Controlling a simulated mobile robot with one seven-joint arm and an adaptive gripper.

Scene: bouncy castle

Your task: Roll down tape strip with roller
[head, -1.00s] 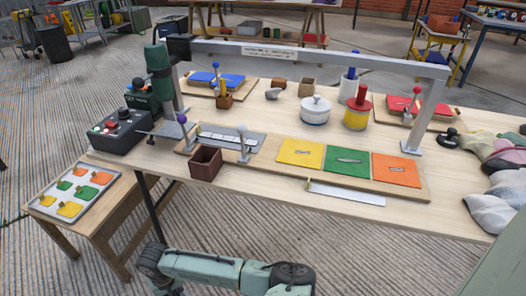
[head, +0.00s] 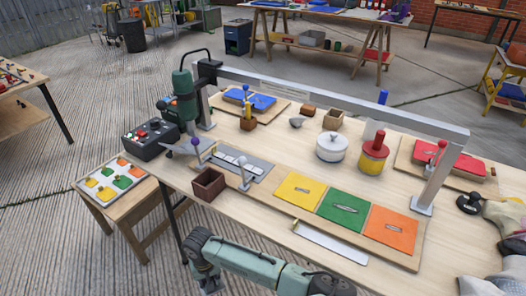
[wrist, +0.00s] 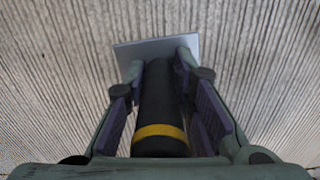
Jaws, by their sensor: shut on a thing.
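In the wrist view my gripper (wrist: 160,82) is shut on a black handle (wrist: 160,105) with a yellow band. A flat grey plate (wrist: 138,49) shows beyond the fingertips; I cannot tell whether this tool is a roller. In the head view, yellow (head: 300,180), green (head: 345,220) and orange (head: 388,238) pads lie in a row on a wooden board. Each carries a small grey strip-like mark. My arm shows at the bottom, in front of the table; the gripper itself is out of that view.
A grey metal frame (head: 340,98) spans the table. A brown open box (head: 208,184), white lidded pot (head: 331,148) and yellow can (head: 373,158) stand on it. A flat pale strip (head: 330,242) lies at the front edge. A low side table (head: 118,205) stands left.

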